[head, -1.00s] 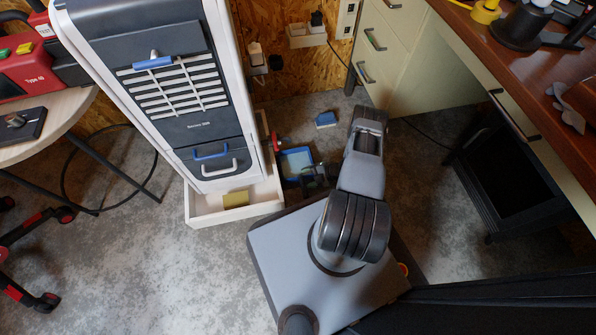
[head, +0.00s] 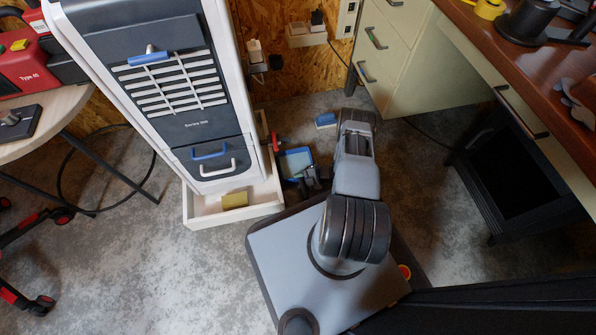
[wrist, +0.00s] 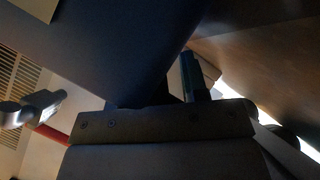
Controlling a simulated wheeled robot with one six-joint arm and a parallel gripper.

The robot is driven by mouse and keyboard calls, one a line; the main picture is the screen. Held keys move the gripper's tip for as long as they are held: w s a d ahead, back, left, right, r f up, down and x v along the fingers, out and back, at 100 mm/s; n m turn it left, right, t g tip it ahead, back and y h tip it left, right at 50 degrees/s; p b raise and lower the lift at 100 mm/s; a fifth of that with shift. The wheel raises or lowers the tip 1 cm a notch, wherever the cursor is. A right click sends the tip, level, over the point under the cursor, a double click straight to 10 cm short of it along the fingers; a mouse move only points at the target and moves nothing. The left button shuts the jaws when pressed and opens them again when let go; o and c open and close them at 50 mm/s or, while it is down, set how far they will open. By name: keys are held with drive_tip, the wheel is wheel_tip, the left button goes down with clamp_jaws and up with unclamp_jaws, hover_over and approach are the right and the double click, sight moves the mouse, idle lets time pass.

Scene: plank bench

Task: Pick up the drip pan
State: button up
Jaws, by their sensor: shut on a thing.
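The drip pan, a shallow tray with a blue rim and pale inside (head: 299,160), is low beside the right side of the tall white and dark machine (head: 200,115). My gripper (head: 311,179) reaches down at its near edge and is shut on it. In the wrist view a large dark bluish surface, seemingly the pan (wrist: 110,50), fills the upper part, with a gripper finger (wrist: 190,78) against its edge. The contact is dim there, and I cannot tell how far the pan is off the floor.
The machine's white base tray (head: 205,220) holds a yellow block (head: 235,200). A red-handled part (head: 277,143) sits between machine and pan. A blue and white block (head: 326,121) lies on the floor behind. The cream drawer cabinet (head: 400,65) stands right of it.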

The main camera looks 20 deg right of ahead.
clamp_jaws()
drive_tip(key=shift+r, duration=0.1)
drive_tip(key=shift+r, duration=0.1)
